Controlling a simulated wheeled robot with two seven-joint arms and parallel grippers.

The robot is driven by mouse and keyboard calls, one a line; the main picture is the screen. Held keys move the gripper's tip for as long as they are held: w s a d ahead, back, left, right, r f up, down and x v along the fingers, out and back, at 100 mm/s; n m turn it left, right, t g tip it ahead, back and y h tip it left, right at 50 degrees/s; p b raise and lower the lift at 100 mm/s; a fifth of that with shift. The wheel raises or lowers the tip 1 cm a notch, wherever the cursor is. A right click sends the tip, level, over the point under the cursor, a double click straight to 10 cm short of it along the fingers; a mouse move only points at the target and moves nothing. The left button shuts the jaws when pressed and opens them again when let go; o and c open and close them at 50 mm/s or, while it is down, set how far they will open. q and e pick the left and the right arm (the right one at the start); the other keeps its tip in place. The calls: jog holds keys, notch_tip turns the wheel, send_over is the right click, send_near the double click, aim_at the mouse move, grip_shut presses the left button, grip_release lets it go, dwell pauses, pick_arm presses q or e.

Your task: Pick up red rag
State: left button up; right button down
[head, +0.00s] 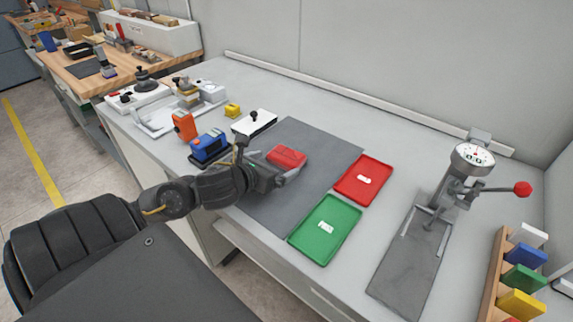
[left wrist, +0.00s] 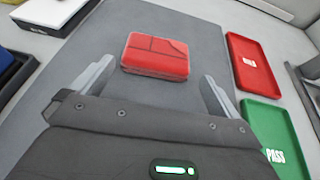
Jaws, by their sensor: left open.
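The red rag (head: 287,157) is a folded red pad lying flat on the dark grey mat (head: 307,140). In the left wrist view the red rag (left wrist: 155,55) lies just beyond and between my open fingers. My left gripper (head: 285,177) is open and empty, low over the mat at the near side of the rag. In the left wrist view both fingers of my left gripper (left wrist: 155,88) are spread apart, and neither appears to touch the rag. My right gripper is not in view.
A red tray (head: 378,172) and a green PASS tray (head: 340,212) lie right of the mat. A dial gauge stand (head: 472,156) is farther right. Blue (head: 209,146) and orange (head: 185,125) items stand left of the mat. A wall runs behind the bench.

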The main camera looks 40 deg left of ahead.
aim_at(281, 159)
pick_arm(q)
jog(key=shift+w+a+f, duration=0.1)
jog(key=shift+w, duration=0.3)
jog(key=p+x, duration=0.1)
jog(key=x, duration=0.2)
jog(key=shift+w+a, duration=0.2)
jog(key=shift+w, duration=0.1)
jog(key=shift+w+f, duration=0.35)
jog(key=shift+w, duration=0.1)
jog(key=shift+c, duration=0.9)
jog(key=c, duration=0.6)
jog(key=shift+a+r+p, duration=0.1)
jog(key=shift+r+p, duration=0.25)
jog(key=shift+r, duration=0.4)
jog(key=s+d+r+p, duration=0.2)
jog(key=s+r+p, duration=0.1)
jog(key=p, duration=0.3)
jog(key=s+d+r+p, duration=0.2)
jog(key=s+r+p, duration=0.2)
jog(key=s+p, duration=0.1)
jog(key=s+d+r+p, duration=0.2)
jog(key=s+r+p, duration=0.2)
jog(key=p, duration=0.3)
jog(key=shift+s+r, duration=0.25)
jog(key=shift+s, duration=0.1)
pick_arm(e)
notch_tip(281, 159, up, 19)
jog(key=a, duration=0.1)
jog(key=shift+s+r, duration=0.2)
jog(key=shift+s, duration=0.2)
